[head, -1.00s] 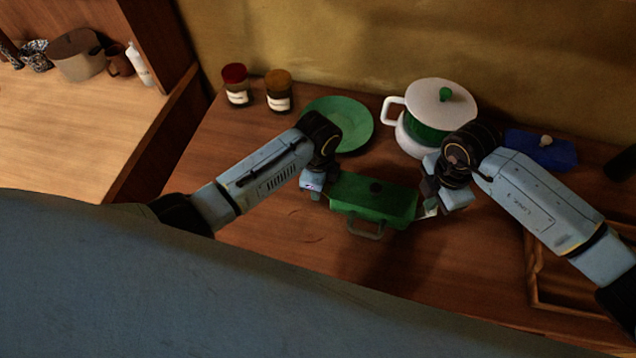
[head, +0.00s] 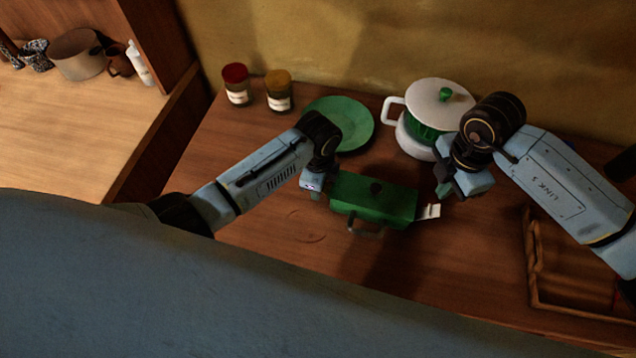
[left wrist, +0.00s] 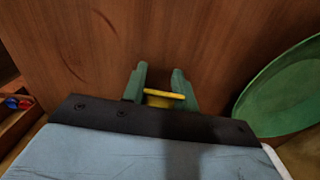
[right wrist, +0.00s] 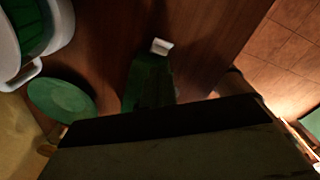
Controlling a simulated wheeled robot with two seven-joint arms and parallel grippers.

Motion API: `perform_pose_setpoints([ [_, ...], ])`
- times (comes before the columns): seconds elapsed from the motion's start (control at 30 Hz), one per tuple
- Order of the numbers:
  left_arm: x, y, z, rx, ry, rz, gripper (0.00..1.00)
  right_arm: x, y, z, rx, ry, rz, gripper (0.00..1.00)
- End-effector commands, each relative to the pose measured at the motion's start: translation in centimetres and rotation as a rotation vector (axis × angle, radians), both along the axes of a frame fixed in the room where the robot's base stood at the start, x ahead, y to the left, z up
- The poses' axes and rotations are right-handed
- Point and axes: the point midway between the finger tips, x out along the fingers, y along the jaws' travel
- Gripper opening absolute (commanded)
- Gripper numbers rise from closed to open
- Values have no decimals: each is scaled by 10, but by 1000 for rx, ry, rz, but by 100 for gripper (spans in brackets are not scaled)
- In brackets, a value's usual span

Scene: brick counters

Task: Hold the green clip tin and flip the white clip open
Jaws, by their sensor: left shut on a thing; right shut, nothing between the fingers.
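The green clip tin (head: 372,198) sits on the wooden counter, with a dark handle at its front. Its white clip (head: 429,212) sticks outward from the right end; it also shows in the right wrist view (right wrist: 162,46), beyond the dark green tin (right wrist: 148,78). My left gripper (head: 314,194) is at the tin's left end, shut on it. In the left wrist view its fingers (left wrist: 160,88) have a yellow piece between them; the tin's body is not clear there. My right gripper (head: 442,191) is shut and empty, just up and right of the clip, apart from it.
A green plate (head: 345,118) and a white pot (head: 413,140) with a lid stand behind the tin. Two jars, red-lidded (head: 236,84) and orange-lidded (head: 279,92), are at the back left. A wooden tray (head: 536,298) is at the right. The counter in front of the tin is clear.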

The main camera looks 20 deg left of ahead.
Motion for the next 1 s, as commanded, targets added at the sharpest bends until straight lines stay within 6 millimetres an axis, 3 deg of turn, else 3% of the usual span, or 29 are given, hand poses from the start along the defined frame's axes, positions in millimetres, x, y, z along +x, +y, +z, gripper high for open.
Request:
perform_pose_setpoints([
  [0.2,0,0,0,-1,-1,0,0,0,1,18,1,-1,1,0],
  [0.47,0,0,0,-1,-1,0,0,0,1,21,0,0,0,0],
  [0.5,0,0,0,-1,-1,0,30,0,1,21,0,0,0,0],
  [0.67,0,0,0,-1,-1,0,51,0,1,21,-1,-1,0,0],
  [1.0,0,0,2,-1,-1,0,54,0,1,20,-1,-1,0,0],
])
